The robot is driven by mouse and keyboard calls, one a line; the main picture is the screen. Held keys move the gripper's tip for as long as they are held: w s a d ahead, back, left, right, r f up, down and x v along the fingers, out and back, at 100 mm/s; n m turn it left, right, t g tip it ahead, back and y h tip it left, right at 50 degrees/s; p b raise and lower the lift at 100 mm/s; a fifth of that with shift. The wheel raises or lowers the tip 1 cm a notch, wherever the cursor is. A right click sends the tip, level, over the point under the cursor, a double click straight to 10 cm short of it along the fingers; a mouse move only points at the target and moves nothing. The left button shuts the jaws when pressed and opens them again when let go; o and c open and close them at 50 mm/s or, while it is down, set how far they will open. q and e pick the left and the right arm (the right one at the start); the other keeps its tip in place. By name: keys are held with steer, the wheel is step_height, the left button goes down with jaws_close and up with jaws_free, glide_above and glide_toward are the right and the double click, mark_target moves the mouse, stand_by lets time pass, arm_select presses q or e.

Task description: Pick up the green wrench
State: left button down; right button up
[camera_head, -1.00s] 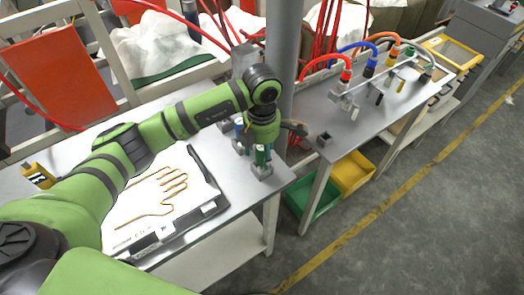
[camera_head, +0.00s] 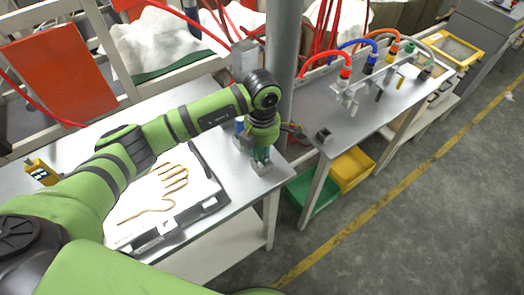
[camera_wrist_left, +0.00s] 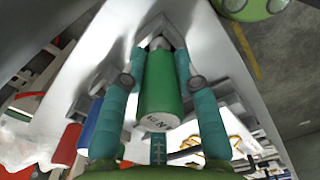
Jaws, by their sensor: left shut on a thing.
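The green wrench (camera_wrist_left: 160,85) is an upright green cylinder standing at its grey holder, seen close up in the left wrist view. My left gripper (camera_wrist_left: 163,52) has its teal fingers on either side of it and is shut on it. In the head view my left gripper (camera_head: 261,160) points down at the right end of the near table and covers most of the wrench. My right gripper is not in view.
A blue tool (camera_wrist_left: 105,122) stands close beside the green one. A white board with a hand outline (camera_head: 135,205) lies on the near table (camera_head: 238,200). A second table (camera_head: 345,125) with corded tools stands at right, above green (camera_head: 318,198) and yellow bins (camera_head: 352,170).

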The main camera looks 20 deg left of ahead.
arm_select(q)
step_height(320, 180, up, 4)
steer(key=shift+d+f+b, duration=0.1)
steer(key=shift+d+b, duration=0.05)
steer(key=shift+b, duration=1.05)
steer(key=s+d+r+b, duration=0.2)
steer(key=d+r, duration=0.5)
steer(key=d, duration=0.4)
steer(key=shift+s+b, duration=0.3)
steer(key=shift+b, duration=0.55)
steer(key=c, duration=1.5)
jaws_free()
jaws_close()
